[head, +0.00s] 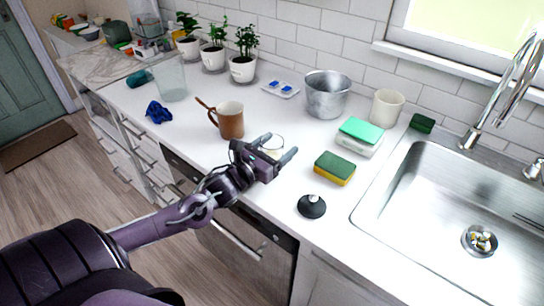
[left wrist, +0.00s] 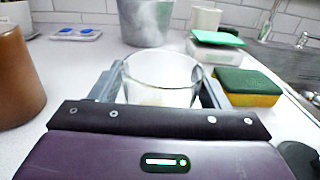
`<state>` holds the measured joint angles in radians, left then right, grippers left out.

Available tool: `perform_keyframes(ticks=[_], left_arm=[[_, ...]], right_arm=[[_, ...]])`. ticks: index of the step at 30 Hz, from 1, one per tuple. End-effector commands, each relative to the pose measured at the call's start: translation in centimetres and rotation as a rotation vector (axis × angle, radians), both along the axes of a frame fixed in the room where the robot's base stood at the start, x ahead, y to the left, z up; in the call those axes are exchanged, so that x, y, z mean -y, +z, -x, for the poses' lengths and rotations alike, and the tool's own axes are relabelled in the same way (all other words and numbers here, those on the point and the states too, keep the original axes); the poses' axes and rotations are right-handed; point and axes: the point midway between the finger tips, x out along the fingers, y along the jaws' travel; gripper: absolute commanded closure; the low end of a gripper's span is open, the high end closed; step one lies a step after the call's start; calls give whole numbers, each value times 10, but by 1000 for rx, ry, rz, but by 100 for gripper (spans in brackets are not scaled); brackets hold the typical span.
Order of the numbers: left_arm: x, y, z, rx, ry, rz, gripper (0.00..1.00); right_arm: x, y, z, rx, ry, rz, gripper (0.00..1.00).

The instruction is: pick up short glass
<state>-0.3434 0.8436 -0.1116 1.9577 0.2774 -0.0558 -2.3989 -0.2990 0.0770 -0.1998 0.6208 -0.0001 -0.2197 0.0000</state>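The short glass (left wrist: 162,72) is clear and upright in the left wrist view, between the two fingers of my left gripper (left wrist: 161,88). In the head view the glass (head: 275,142) shows partly behind the gripper (head: 278,151), on the white counter. The fingers are spread, one on each side of the glass, with little space beside it. I see no clear grip on it. The lower part of the glass is hidden by the gripper body in the left wrist view. My right gripper is not in view.
A brown mug (head: 230,121) stands left of the gripper. A yellow-green sponge (head: 335,168) and a black round object (head: 311,206) lie to the right. A metal bucket (head: 327,94), a green-lidded container (head: 360,136) and a cream cup (head: 387,107) stand behind. The sink (head: 410,190) is at right.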

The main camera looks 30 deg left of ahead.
Motion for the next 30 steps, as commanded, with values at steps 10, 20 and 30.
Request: perform_keyframes(ticks=[10, 20, 30], left_arm=[[0, 0, 0, 0, 0, 0, 77], [0, 2, 0, 4, 0, -1, 79], [-1, 17, 0, 4, 0, -1, 79]], right_arm=[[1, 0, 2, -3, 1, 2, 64], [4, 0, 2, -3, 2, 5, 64], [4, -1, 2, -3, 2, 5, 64]])
